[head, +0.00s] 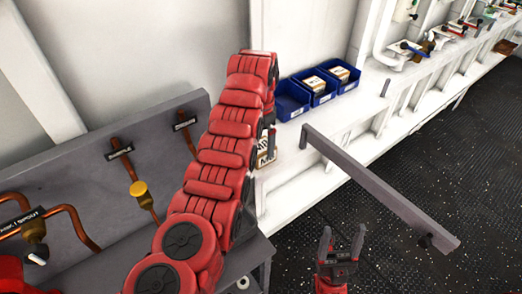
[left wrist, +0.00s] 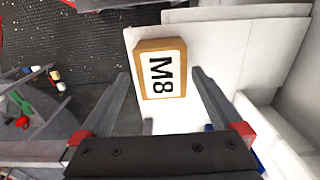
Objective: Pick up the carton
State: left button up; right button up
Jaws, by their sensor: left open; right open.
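The carton (left wrist: 144,52) is a tan-brown box with a white label marked M8, on a white surface in the left wrist view. In the head view the carton (head: 265,160) shows only partly, below the end of my red left arm. My left gripper (left wrist: 160,76) is open, with a finger on either side of the carton in the picture; I cannot tell how far above it they are. In the head view my left gripper (head: 268,130) is mostly hidden by the arm. My right gripper (head: 342,246) is open and empty, above the dark floor.
Blue bins (head: 291,102) stand on the white ledge just behind and right of the carton; two hold boxes. A long grey bar (head: 380,190) juts out right of the carton. A grey panel with copper pipes (head: 75,228) is at left. Dark floor (head: 460,160) is open at right.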

aim_at(262, 145)
pick_arm(q)
notch_tip(262, 145, down, 4)
jog(key=p, duration=0.3)
jog(key=shift+w+f, duration=0.15)
jog(key=shift+f, duration=0.4)
jog(key=c, duration=1.5)
jog(key=shift+w+d+r, duration=0.1)
jog(key=shift+r, duration=0.05)
